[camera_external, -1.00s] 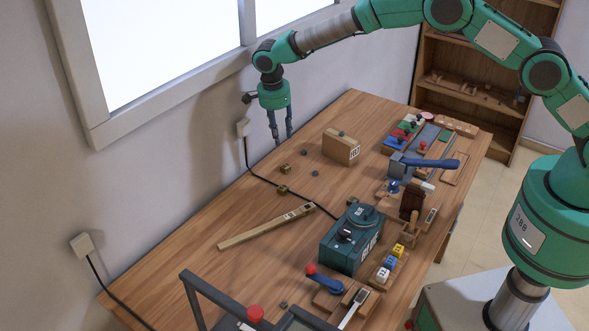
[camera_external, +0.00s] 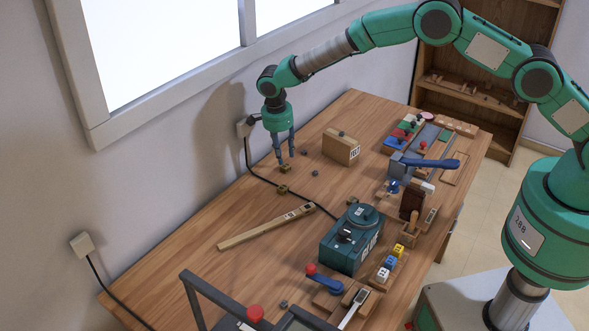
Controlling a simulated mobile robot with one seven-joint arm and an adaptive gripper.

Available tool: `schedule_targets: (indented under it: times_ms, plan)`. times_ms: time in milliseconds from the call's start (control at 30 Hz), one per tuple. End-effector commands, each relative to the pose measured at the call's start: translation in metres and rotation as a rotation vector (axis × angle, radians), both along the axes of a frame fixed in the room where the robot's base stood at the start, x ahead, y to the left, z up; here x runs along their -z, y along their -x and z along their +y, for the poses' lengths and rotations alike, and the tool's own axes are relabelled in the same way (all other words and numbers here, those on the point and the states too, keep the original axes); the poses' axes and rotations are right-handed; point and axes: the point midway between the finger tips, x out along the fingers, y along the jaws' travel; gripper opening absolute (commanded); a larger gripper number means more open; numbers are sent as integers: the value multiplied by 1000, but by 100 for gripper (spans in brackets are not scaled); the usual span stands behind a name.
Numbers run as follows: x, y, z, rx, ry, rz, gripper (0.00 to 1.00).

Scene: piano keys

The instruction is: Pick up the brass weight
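Two small brass-coloured pieces are on the table near the wall: one (camera_external: 285,169) right under my gripper, the other (camera_external: 283,189) a little nearer the camera. I cannot tell which is the brass weight of the task. My gripper (camera_external: 285,163) points straight down, its two fingers apart with a gap between them. The fingertips are at or just above the farther brass piece. I cannot tell whether they touch it.
Small dark pieces (camera_external: 315,173) lie to the right. A wooden box (camera_external: 341,147) stands beyond them. A black cable (camera_external: 262,180) runs across the table close to the brass pieces. A wooden bar (camera_external: 262,228) and a teal machine (camera_external: 350,243) are nearer the camera.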

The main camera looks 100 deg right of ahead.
Motion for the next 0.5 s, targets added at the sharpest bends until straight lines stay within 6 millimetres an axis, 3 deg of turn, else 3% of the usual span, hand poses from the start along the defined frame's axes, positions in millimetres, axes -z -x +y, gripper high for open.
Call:
schedule_targets:
  times_ms: [500]
  plan:
    - [8, 1, -1, 0, 1, -1, 34]
